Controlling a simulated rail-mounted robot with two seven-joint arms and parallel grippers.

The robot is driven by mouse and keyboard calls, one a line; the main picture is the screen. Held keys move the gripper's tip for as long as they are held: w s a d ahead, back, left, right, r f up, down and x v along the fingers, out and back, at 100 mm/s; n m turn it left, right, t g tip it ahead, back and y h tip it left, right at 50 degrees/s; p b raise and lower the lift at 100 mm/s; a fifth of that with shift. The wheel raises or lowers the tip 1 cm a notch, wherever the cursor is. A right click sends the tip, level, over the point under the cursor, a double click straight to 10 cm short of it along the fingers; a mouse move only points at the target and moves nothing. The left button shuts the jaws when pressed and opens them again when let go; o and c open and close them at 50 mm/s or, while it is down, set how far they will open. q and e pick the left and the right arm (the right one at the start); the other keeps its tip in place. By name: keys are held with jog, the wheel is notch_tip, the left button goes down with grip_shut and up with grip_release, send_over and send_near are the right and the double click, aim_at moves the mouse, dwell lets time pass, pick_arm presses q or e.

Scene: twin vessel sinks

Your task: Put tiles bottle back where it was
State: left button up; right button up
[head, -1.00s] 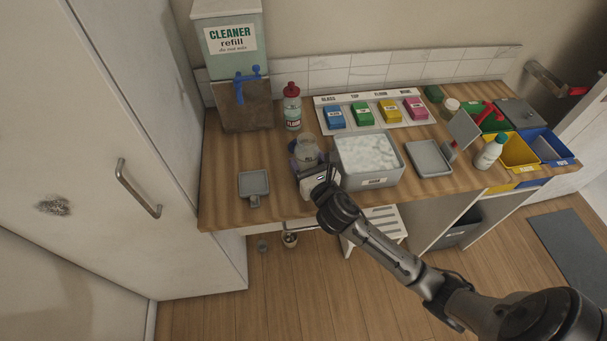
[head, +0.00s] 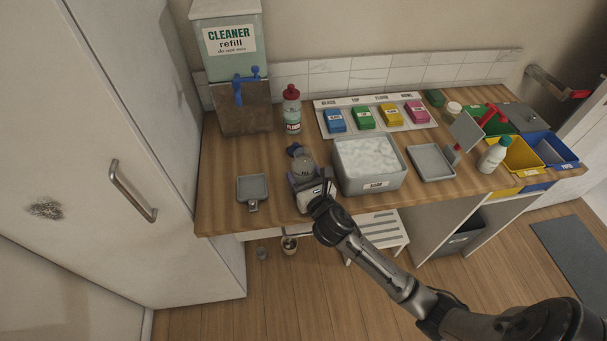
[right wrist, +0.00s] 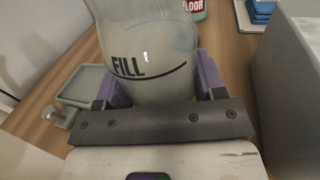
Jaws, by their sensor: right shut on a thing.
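A clear, greyish bottle (head: 303,166) is in my right gripper (head: 306,180), at the front of the counter left of the soap tub. In the right wrist view, the bottle (right wrist: 150,60) stands between the two purple finger pads and shows a black FILL line. No tiles name can be read on it. Its top is cut off in the wrist view, and I cannot tell whether its base touches the counter. A dark blue piece (head: 294,150) shows right behind the bottle; I cannot tell what it is. My left gripper is not in view.
A red-capped FLOOR bottle (head: 291,110) stands behind. The soap tub (head: 376,186) is close on the right, a small grey tray (head: 252,187) on the left. A white bottle (head: 491,156) stands by the yellow bin (head: 522,155). The cleaner refill tank (head: 232,65) is back left.

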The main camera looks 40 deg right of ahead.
jog(key=o, duration=1.1)
jog(key=shift+o, duration=0.3)
